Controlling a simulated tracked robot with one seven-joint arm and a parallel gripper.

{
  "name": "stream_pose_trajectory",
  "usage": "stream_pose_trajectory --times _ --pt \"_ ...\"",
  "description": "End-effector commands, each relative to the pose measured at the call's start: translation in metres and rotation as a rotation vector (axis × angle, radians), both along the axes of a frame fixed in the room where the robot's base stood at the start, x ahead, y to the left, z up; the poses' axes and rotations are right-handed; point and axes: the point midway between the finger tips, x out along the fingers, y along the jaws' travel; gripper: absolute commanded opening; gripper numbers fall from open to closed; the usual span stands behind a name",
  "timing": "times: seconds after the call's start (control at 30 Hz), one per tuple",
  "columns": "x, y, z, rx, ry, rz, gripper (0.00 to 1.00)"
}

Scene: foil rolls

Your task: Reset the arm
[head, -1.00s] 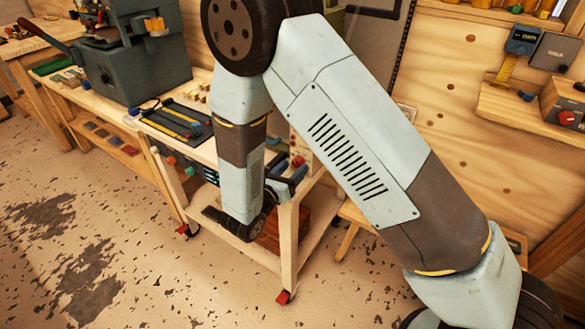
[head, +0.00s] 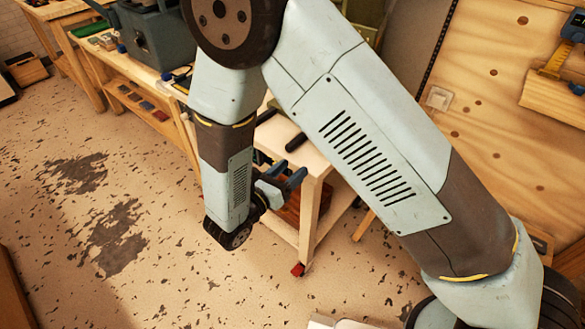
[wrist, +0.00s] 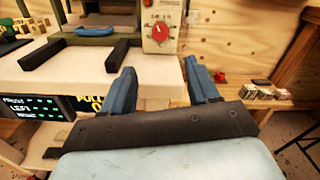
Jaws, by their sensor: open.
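My arm hangs bent across the head view, its wrist low beside the white-topped workbench (head: 312,158). My gripper (head: 284,184) has two blue fingers, partly hidden by my wrist in that view. In the wrist view my gripper (wrist: 162,86) is open, with its fingers well apart and nothing between them. It faces the white benchtop (wrist: 75,78). Two black bars (wrist: 118,55) lie on that top, left of the fingers. A beige control box (wrist: 160,28) with a red knob stands at the back.
A dark display panel (wrist: 38,106) is on the bench front. A wooden shelf (wrist: 285,101) with small packages is at the right. A grey machine (head: 160,38) stands on the left bench. Speckled floor (head: 150,280) is open at the front left.

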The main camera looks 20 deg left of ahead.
Motion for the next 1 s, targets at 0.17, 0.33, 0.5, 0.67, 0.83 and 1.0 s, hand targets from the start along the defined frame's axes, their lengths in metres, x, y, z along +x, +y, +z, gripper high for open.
stream_pose_trajectory --times 0.17,0.33,0.5,0.67,0.83,1.0 --pt "0.000 0.000 0.000 0.000 0.000 0.000 0.60" --pt "0.000 0.000 0.000 0.000 0.000 0.000 0.60" --pt "0.011 -0.011 0.013 0.035 0.002 -0.052 0.60" --pt "0.035 -0.047 0.045 0.135 0.010 -0.203 0.60" --pt "0.056 -0.095 0.081 0.275 0.015 -0.394 0.60" --pt "0.067 -0.144 0.113 0.423 0.011 -0.579 0.60"
